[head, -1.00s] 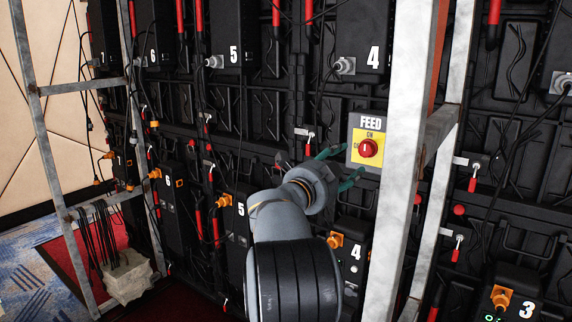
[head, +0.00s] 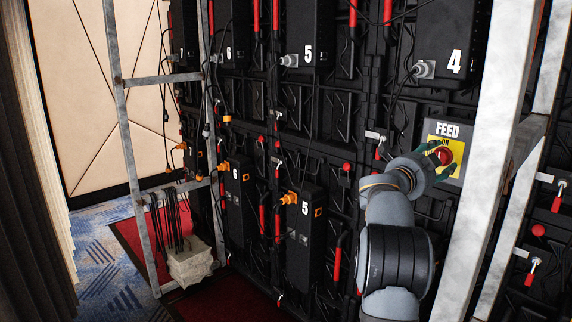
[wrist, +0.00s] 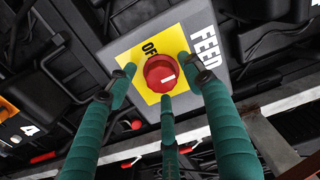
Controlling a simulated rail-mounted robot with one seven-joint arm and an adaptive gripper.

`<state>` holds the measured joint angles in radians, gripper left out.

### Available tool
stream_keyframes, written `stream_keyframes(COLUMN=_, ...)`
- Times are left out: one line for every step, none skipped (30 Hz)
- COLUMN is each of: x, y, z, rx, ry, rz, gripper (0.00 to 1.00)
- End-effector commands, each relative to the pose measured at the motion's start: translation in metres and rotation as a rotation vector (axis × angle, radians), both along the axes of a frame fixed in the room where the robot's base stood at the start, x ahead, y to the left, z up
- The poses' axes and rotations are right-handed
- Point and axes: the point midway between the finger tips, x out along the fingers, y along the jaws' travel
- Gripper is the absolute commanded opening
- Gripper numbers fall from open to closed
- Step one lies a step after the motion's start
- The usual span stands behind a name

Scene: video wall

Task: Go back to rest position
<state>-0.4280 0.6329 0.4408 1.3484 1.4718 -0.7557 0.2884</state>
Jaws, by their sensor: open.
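The FEED switch (head: 447,152) is a grey plate with a yellow square and a red knob. It is on the video wall, right of centre in the head view. My gripper (head: 436,158) is in front of it and partly covers the yellow square and knob. In the wrist view, my gripper's (wrist: 160,77) three green fingers are spread around the red knob (wrist: 160,72), with gaps between them, and hold nothing. The knob bears a white mark. "OFF" shows on the yellow; whether a fingertip touches the plate, I cannot tell.
A metal upright (head: 490,170) stands close to the right of my arm. A metal frame (head: 128,150) with a pale weight (head: 190,265) is at the left. Black boxes (head: 305,225) and cables cover the wall.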

Motion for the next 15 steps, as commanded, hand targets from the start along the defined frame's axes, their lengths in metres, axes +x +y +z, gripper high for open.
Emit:
stream_keyframes(x=0.0, y=0.0, z=0.001, rx=-0.005, ry=0.004, rz=0.0, gripper=0.51)
stream_keyframes(x=0.0, y=0.0, z=0.001, rx=-0.006, ry=0.005, rz=0.0, gripper=0.51)
stream_keyframes(x=0.0, y=0.0, z=0.001, rx=-0.007, ry=0.006, rz=0.0, gripper=0.51)
stream_keyframes(x=0.0, y=0.0, z=0.001, rx=-0.007, ry=0.006, rz=0.0, gripper=0.51)
stream_keyframes(x=0.0, y=0.0, z=0.001, rx=-0.007, ry=0.006, rz=0.0, gripper=0.51)
stream_keyframes(x=0.0, y=0.0, z=0.001, rx=-0.007, ry=0.006, rz=-0.001, gripper=0.51)
stream_keyframes(x=0.0, y=0.0, z=0.001, rx=-0.007, ry=0.006, rz=0.0, gripper=0.51)
stream_keyframes(x=0.0, y=0.0, z=0.001, rx=-0.006, ry=0.005, rz=0.0, gripper=0.51)
stream_keyframes(x=-0.001, y=0.001, z=0.001, rx=-0.005, ry=0.004, rz=0.0, gripper=0.51)
stream_keyframes(x=-0.001, y=0.001, z=0.0, rx=-0.003, ry=0.002, rz=0.0, gripper=0.51)
stream_keyframes(x=-0.002, y=0.002, z=0.0, rx=0.0, ry=-0.001, rz=0.0, gripper=0.51)
stream_keyframes(x=-0.003, y=0.004, z=0.0, rx=0.005, ry=-0.007, rz=0.0, gripper=0.51)
stream_keyframes(x=-0.005, y=0.006, z=0.0, rx=0.012, ry=-0.014, rz=0.001, gripper=0.51)
stream_keyframes(x=-0.007, y=0.009, z=0.0, rx=0.019, ry=-0.022, rz=0.002, gripper=0.51)
stream_keyframes(x=-0.01, y=0.013, z=0.001, rx=0.018, ry=-0.02, rz=0.002, gripper=0.51)
